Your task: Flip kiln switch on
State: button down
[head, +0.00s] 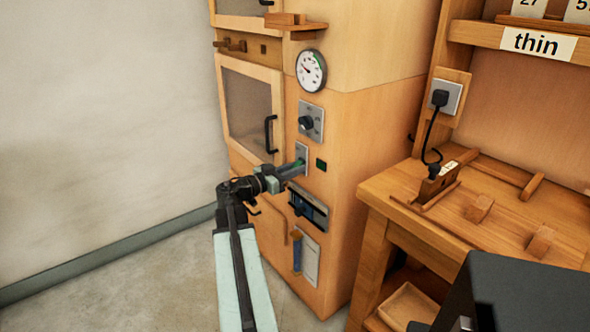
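The kiln (370,150) is a tall wooden cabinet with glazed doors, a round dial gauge (311,71) and a knob on a metal plate (311,122). Below the knob plate is a small metal switch plate (302,151), with a dark green indicator (321,165) just to its right. My gripper (298,166) reaches in from the lower left, with its fingertips at the lower part of the switch plate. A bit of green shows at the tips. The fingers cover much of the switch, so its position is hidden. I cannot tell whether the fingers touch it or are apart.
A slotted panel (308,208) and a pale panel (310,260) sit lower on the kiln. A wooden workbench (480,200) with blocks and a plugged cable (432,130) stands at right. A dark box (520,295) fills the lower right corner. Floor at left is clear.

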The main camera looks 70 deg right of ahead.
aim_at(298, 163)
jog(key=shift+r+p, duration=0.15)
jog(key=shift+p, duration=0.15)
jog(key=p, duration=0.2)
jog(key=r+t+y+p, duration=0.1)
jog(key=p, duration=0.2)
jog(key=shift+w+a+r+y, duration=0.1)
jog(key=shift+a+r+y, duration=0.05)
jog(key=shift+r+y, duration=0.15)
jog(key=r+t+y+p, duration=0.1)
jog(key=y+p, duration=0.1)
jog(key=p, duration=0.4)
jog(key=shift+t+p, duration=0.3)
jog(key=t+y+p, duration=0.1)
jog(key=p, duration=0.2)
jog(key=y+p, duration=0.2)
jog(key=p, duration=0.1)
jog(key=shift+r+t+p, duration=0.3)
jog(key=shift+t+p, duration=0.05)
jog(key=shift+t, duration=0.05)
jog(key=t+y+p, duration=0.1)
jog(key=y+p, duration=0.1)
jog(key=p, duration=0.2)
jog(key=shift+r+t+y, duration=0.1)
jog(key=shift+t+y, duration=0.2)
jog(key=shift+p, duration=0.3)
